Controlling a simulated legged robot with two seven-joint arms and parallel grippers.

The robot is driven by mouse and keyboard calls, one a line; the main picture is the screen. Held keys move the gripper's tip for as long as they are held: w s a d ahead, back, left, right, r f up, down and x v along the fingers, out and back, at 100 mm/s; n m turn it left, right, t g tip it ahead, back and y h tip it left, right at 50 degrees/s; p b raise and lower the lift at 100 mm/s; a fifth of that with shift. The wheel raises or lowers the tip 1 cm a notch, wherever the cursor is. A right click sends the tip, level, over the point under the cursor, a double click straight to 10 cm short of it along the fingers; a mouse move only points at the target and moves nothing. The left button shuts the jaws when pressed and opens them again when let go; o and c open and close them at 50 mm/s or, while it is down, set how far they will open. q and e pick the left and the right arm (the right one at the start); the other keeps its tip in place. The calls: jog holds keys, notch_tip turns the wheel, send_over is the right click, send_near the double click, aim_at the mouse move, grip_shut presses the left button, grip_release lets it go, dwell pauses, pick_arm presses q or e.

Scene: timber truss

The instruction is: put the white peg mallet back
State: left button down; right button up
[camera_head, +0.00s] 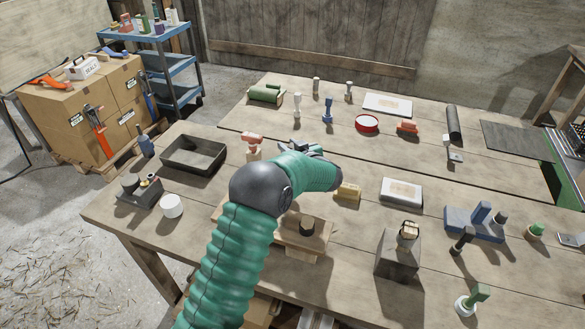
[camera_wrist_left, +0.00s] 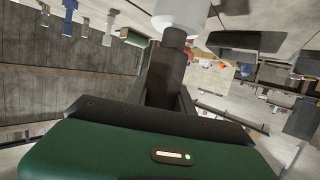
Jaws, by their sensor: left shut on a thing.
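My left gripper (camera_head: 318,150) is above the middle of the bench, mostly hidden behind my own green arm in the head view. In the left wrist view its jaws (camera_wrist_left: 166,85) are shut on a dark shaft (camera_wrist_left: 174,45). The shaft has a large white round end (camera_wrist_left: 182,12), cut off by the picture's top. I take this for the white peg mallet; it is hidden in the head view. My right gripper is not in view.
A pale upright tool (camera_head: 297,104) and a blue one (camera_head: 328,110) stand on the far bench. A wooden block with a dark round piece (camera_head: 304,243), a black tray (camera_head: 176,153), a yellow block (camera_head: 347,192) and a grey block (camera_head: 397,258) surround my arm.

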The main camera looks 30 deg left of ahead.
pick_arm(q)
notch_tip(320, 180, down, 6)
jog(key=shift+w+f, duration=0.25)
jog(key=shift+w, duration=0.1)
jog(key=c, duration=1.3)
grip_release()
jog(key=shift+s+a, duration=0.15)
jog(key=shift+s, duration=0.05)
jog(key=shift+o, duration=1)
jog(key=shift+w, duration=0.1)
jog(key=v, duration=1.2)
jog(key=shift+d, duration=0.3)
jog(key=shift+a, duration=0.1)
